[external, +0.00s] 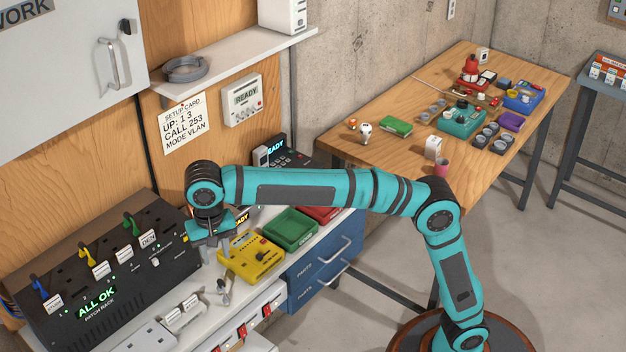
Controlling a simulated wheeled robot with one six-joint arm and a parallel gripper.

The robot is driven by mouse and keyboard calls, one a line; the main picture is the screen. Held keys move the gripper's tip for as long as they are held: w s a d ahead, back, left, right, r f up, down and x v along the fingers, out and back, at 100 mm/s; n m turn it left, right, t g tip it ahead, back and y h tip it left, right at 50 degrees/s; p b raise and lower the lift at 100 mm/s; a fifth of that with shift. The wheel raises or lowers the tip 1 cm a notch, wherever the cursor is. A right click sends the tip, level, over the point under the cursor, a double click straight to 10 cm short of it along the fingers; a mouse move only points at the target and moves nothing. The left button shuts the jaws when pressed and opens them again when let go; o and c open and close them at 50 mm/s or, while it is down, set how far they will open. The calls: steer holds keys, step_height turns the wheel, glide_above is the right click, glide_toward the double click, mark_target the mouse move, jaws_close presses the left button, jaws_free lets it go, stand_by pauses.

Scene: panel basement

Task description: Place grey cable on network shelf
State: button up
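A coiled grey cable (185,69) lies flat on the left part of the white wall shelf (232,52). The cable rests on the shelf's top and nothing is touching it from above. My gripper (218,248) points down, well below the shelf, over the bench between the black patch rack and the yellow device. Its fingers are small and partly hidden at this angle, so I cannot tell whether they are open or shut. I see nothing hanging from it.
The patch rack (105,270) has coloured plugs and reads "ALL OK". A yellow device (250,257) and a green tray (289,229) stand beside my gripper. A white box (283,16) stands at the shelf's right end. The shelf's middle is clear. A cabinet (65,70) adjoins at left.

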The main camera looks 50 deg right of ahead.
steer(key=shift+r, duration=0.15)
steer(key=w+d+r+n+t+y, duration=0.15)
steer(key=d+t, duration=0.25)
steer(key=d, duration=1.3)
steer(key=d+r+n+t+y, duration=0.1)
steer(key=d+r+t+y, duration=0.2)
steer(key=d, duration=1.3)
steer(key=s+d+f+n+t+h, duration=0.1)
steer(key=s+d+f+t+h, duration=0.1)
steer(key=s+d+t, duration=0.3)
steer(key=s+d+f+n+t+h, duration=0.1)
steer(key=s+d+f+t, duration=0.3)
steer(key=s+d, duration=0.9)
steer(key=d+t+h, duration=0.1)
steer(key=d, duration=0.4)
steer(key=shift+s, duration=0.2)
steer(key=shift+f+h, duration=0.1)
steer(key=shift+h, duration=0.15)
